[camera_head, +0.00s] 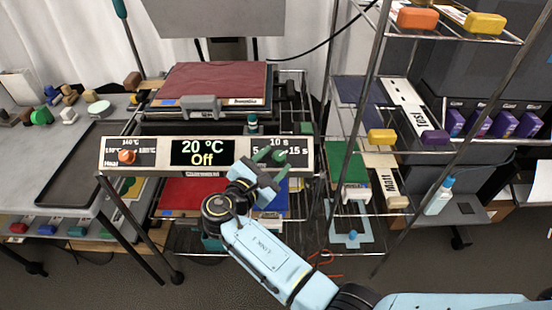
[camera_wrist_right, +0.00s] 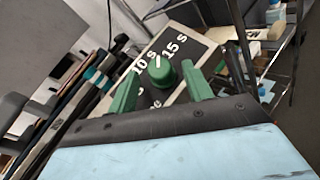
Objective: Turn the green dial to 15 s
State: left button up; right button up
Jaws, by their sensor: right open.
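The green dial (camera_wrist_right: 161,71) sits on the right part of a pale control panel (camera_head: 220,143), with 10 s and 15 s printed beside it. In the wrist view a short white mark shows at the dial between those two labels; I cannot tell its exact setting. The dial (camera_head: 278,157) is partly hidden by my gripper in the head view. My right gripper (camera_head: 270,163) is open, its green fingers spread on either side of the dial in the wrist view (camera_wrist_right: 161,92). I cannot tell whether they touch it. My left gripper is out of view.
The panel has a display (camera_head: 202,152) reading 20 °C and Off, and an orange knob (camera_head: 127,156) at its left. A red-topped press (camera_head: 213,80) stands behind. A wire rack (camera_head: 362,110) with coloured blocks rises close on the right.

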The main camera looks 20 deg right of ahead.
jog(key=v, duration=1)
jog(key=shift+s+a, duration=0.15)
jog(key=s+d+f+m+g+y, duration=0.15)
jog(key=s+f, duration=0.25)
jog(key=f, duration=0.7)
jog(key=s+d+f+g+y, duration=0.2)
jog(key=s+d+f+y, duration=0.15)
jog(key=f, duration=0.75)
jog(key=s+d+f+m+g+y, duration=0.15)
jog(key=s+f, duration=0.35)
jog(key=f, duration=0.5)
jog(key=s+d+f+m+g+y, duration=0.1)
jog(key=s+d+f+m, duration=0.3)
jog(key=s, duration=0.5)
jog(key=s+d+f+m+g+y, duration=0.2)
jog(key=s+f+m, duration=0.4)
jog(key=s, duration=0.4)
jog(key=s+d+f+m+g+y, duration=0.2)
jog(key=s+d+f+m, duration=0.4)
jog(key=s, duration=0.4)
jog(key=shift+d+y, duration=0.45)
jog(key=shift+d, duration=0.05)
